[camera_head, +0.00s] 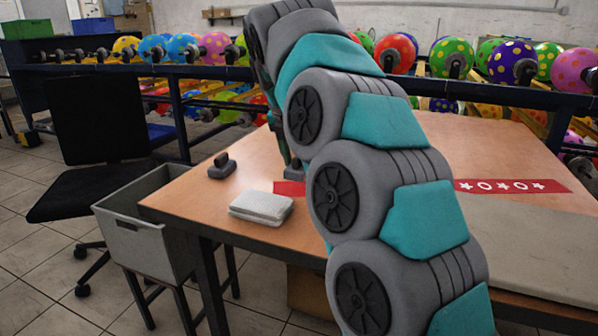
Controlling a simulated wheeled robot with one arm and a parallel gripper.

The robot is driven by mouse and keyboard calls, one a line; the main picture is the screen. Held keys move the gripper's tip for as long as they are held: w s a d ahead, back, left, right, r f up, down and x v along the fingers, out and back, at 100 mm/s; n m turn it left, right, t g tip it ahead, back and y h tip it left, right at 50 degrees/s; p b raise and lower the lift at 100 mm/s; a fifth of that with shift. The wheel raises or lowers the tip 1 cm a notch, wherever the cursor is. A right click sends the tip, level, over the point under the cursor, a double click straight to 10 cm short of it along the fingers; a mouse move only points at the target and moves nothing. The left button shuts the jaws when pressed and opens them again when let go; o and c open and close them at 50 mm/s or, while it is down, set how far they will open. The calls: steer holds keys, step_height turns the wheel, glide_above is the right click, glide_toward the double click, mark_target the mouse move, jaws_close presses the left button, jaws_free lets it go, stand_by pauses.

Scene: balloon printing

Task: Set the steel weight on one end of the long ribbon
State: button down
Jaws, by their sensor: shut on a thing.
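The long red ribbon with white stars and rings (512,186) lies across the table (250,180). Its right part shows to the right of my arm and its left end shows just left of my arm; the middle is hidden behind the arm. A dark grey steel weight with a raised handle (222,166) stands on the table near the left edge, apart from the ribbon. My gripper (291,162) is mostly hidden behind my arm; a grey part of it points down close to the ribbon's left end. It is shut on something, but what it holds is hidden.
A pale folded stack (262,206) lies at the table's front left. A grey bin (150,225) and a black chair (95,150) stand left of the table. A pale sheet (510,240) covers the front right. Racks of balloons (512,62) stand behind.

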mark_target(299, 171)
step_height(299, 171, down, 3)
steer(key=shift+s+r+b, duration=0.1)
steer(key=shift+b, duration=0.25)
steer(key=shift+f, duration=0.2)
steer(key=shift+f+p, duration=0.25)
steer(key=shift+p, duration=0.05)
steer(key=shift+c, duration=1.1)
jaws_free()
steer(key=shift+r+b, duration=0.2)
steer(key=shift+b, duration=0.25)
steer(key=p+v, duration=0.3)
steer(key=v, duration=0.9)
